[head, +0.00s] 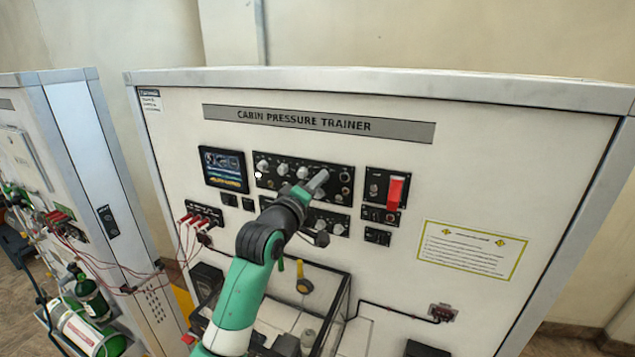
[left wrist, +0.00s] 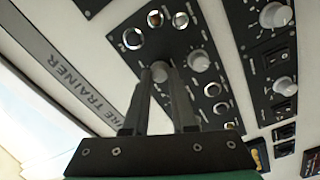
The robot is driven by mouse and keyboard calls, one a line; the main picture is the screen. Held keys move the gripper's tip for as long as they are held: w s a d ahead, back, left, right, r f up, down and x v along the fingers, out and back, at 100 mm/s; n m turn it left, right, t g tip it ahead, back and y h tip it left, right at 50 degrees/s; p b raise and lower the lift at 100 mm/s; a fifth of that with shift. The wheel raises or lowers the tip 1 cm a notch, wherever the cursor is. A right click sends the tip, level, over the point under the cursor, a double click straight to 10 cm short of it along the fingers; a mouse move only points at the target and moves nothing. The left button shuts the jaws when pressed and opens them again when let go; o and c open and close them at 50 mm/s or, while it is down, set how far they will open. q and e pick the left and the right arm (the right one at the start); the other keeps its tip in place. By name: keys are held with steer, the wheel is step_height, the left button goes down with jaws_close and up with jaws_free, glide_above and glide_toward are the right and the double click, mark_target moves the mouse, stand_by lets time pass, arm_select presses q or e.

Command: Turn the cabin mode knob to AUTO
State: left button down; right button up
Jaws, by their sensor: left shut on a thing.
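The white cabin pressure trainer panel (head: 330,145) faces me. A black control strip (head: 257,184) with a row of pale round knobs (head: 282,169) sits below its title plate. My left gripper (head: 318,180) reaches up to the right part of this strip and covers some of it. In the left wrist view, the fingers of my left gripper (left wrist: 168,78) are close together, shut on a pale knob (left wrist: 159,70) at their tips. The knob's label and pointer cannot be read, so I cannot tell its setting. My right gripper is in neither view.
A small screen (head: 224,169) is left of the strip. A red switch guard (head: 396,190) is to its right, above a yellow-edged placard (head: 471,250). A clear-sided box (head: 336,303) sits below my arm. Green cylinders (head: 90,295) and red cables stand at left.

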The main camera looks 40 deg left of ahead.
arm_select(q)
steer(key=shift+f+n, duration=0.2)
steer(key=shift+n, duration=4.2)
steer(key=c, duration=0.7)
jaws_free()
steer(key=shift+r, duration=0.1)
